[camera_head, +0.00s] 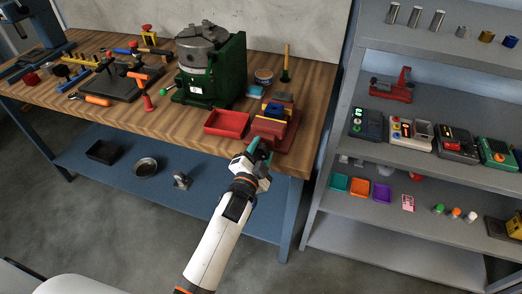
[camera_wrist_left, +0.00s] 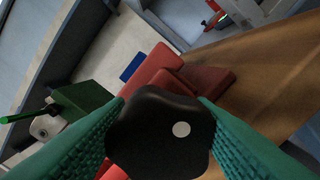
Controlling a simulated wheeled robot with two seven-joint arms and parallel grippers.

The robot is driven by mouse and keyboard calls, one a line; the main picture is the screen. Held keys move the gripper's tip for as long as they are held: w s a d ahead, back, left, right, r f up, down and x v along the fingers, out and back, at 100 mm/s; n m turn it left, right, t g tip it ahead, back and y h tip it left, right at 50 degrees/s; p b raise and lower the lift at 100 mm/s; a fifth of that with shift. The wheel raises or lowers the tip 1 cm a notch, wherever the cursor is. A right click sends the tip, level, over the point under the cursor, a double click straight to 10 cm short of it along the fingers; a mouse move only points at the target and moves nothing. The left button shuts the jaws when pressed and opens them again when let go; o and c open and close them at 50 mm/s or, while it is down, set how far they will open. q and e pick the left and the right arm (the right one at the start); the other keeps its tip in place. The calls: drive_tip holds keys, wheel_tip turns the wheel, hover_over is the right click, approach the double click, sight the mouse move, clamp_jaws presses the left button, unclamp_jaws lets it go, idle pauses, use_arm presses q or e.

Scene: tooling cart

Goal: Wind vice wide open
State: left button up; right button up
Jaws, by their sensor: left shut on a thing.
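The red vice (camera_head: 270,129) stands at the front right of the wooden workbench. Blue and yellow parts show at its top in the head view. In the wrist view its red body (camera_wrist_left: 158,66) lies behind a black lobed knob (camera_wrist_left: 160,135) with a white dot. My left gripper (camera_head: 259,152) is at the front of the vice, at the bench's front edge. Its green fingers (camera_wrist_left: 160,130) are shut on the knob, one on each side. The gripper hides the knob in the head view, and the knob hides part of the vice in the wrist view. My right gripper is not seen.
A red tray (camera_head: 227,124) sits just left of the vice. A green machine (camera_head: 225,70) stands behind it. A grey shelf unit (camera_head: 340,190) is close on the right. The floor before the bench is clear.

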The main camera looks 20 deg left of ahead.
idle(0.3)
use_arm(q)
drive_tip(key=o, duration=1)
drive_tip(key=shift+w, duration=0.1)
drive_tip(key=shift+c, duration=0.2)
drive_tip(key=s+b, duration=0.1)
drive_tip(key=s, duration=1.1)
drive_tip(key=shift+a, duration=0.2)
